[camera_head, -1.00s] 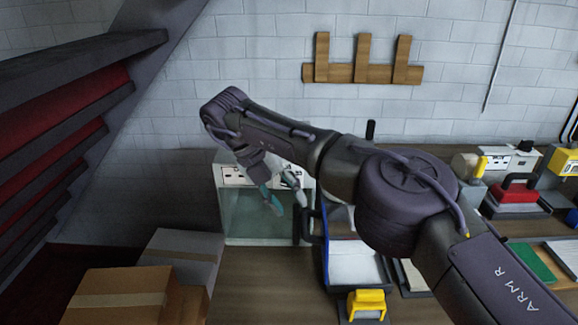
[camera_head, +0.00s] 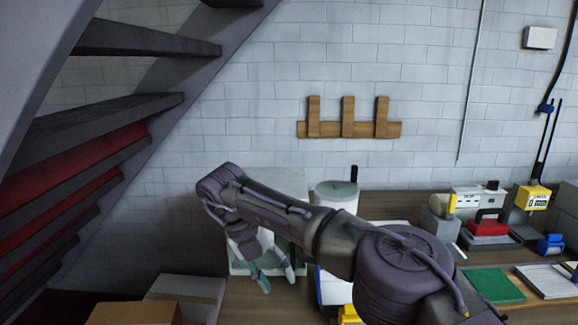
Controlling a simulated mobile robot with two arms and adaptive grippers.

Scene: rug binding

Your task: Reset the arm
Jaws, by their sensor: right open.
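My right arm reaches in from the lower right across the workbench, bent at its elbow. My right gripper (camera_head: 272,279) hangs down at the arm's far end, in front of the pale glass-sided box (camera_head: 238,263). Its teal-tipped fingers are apart, with nothing seen between them. My left gripper is not in this view. My right arm hides part of the box and the middle of the bench.
Cardboard boxes (camera_head: 187,290) stand at lower left under a dark staircase (camera_head: 120,110). A white canister (camera_head: 336,195) stands behind my arm. A green pad (camera_head: 493,285) and several machines, one red (camera_head: 488,229), fill the right. A wooden rack (camera_head: 349,129) hangs on the wall.

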